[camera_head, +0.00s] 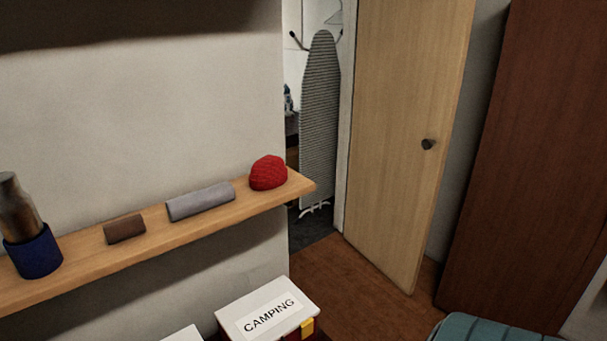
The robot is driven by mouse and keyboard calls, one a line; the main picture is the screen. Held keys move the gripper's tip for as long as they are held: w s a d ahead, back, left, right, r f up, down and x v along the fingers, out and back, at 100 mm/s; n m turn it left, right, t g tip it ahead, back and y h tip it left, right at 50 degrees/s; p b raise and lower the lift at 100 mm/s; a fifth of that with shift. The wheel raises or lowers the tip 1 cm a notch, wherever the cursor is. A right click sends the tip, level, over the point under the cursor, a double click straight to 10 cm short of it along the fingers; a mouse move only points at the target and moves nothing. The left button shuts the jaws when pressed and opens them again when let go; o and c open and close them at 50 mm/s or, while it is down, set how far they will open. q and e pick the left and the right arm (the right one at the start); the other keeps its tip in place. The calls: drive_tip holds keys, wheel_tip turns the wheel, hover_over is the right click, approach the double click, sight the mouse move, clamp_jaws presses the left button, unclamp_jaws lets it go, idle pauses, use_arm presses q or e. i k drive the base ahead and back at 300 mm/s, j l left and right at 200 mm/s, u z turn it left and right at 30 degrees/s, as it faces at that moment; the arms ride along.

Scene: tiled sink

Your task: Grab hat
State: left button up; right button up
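A red knitted hat (268,173) sits on a wooden wall shelf (92,262), near the shelf's right end. It rests dome up on the board. Neither of my grippers shows in the head view.
An open wooden door (405,130) and a dark wardrobe (530,170) stand right. Brown floor (350,280) is clear between.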

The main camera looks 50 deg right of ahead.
sight(271, 172)
drive_tip(key=z, duration=1.35)
drive_tip(key=u, duration=0.3)
drive_tip(key=l+u, duration=0.55)
drive_tip(key=l, duration=0.2)
drive_tip(key=l+u, duration=0.15)
drive_tip(key=l, duration=0.45)
drive_tip(key=l+u, duration=0.1)
drive_tip(key=l, duration=0.5)
drive_tip(key=k+l+u, duration=0.15)
drive_tip(key=l, duration=0.95)
drive_tip(key=k+l, duration=0.15)
drive_tip(key=l, duration=0.85)
drive_tip(key=k, duration=0.05)
